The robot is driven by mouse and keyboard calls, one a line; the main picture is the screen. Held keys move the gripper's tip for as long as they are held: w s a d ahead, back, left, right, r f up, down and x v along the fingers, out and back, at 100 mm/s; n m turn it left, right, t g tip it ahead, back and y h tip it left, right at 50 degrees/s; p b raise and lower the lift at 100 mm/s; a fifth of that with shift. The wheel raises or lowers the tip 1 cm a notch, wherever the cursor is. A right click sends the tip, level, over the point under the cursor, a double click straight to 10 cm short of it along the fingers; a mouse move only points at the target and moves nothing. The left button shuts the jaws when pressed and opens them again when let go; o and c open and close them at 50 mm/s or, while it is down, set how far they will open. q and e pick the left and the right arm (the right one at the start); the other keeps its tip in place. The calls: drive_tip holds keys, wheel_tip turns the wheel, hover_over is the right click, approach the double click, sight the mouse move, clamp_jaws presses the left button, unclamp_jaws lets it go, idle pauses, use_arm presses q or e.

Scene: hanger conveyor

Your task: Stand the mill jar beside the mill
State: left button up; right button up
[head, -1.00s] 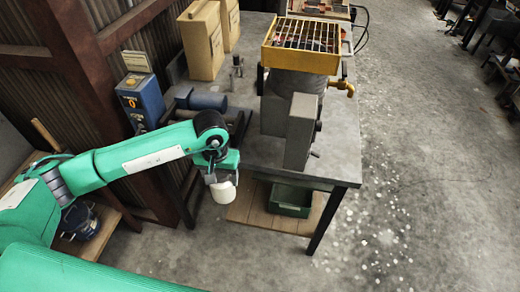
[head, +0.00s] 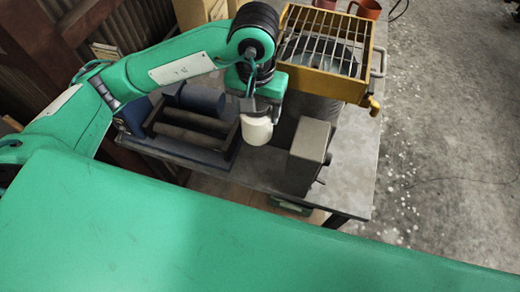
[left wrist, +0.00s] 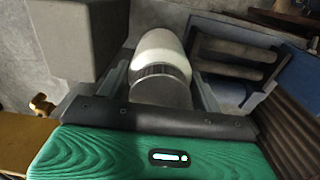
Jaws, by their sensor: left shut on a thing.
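The mill jar (head: 257,131) is white with a grey ribbed lid; it also shows in the left wrist view (left wrist: 160,50). My left gripper (head: 256,106) is shut on the jar at its lid end, and its fingers flank the lid in the left wrist view (left wrist: 162,88). The mill (head: 186,134), a frame with dark rollers and a blue motor, stands on the table to the left of the jar. The jar hangs lid up, just right of the mill's frame. I cannot tell whether its base touches the table. My right gripper is not in view.
A grey box-shaped unit (head: 309,150) stands close to the right of the jar. Behind it is a yellow tray with a wire grid (head: 318,45) on a drum. The table (head: 346,185) is bare near its front right corner. A green bin (head: 291,207) shows below.

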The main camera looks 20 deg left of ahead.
use_arm(q)
wheel_tip(320, 180, down, 19)
drive_tip(key=p, duration=0.4)
drive_tip(key=shift+f+p, duration=0.15)
drive_tip(key=shift+p, duration=0.25)
drive_tip(key=o, duration=1.1)
drive_tip(key=shift+s+f, duration=0.15)
drive_tip(key=shift+c, duration=0.2)
drive_tip(key=o, duration=0.4)
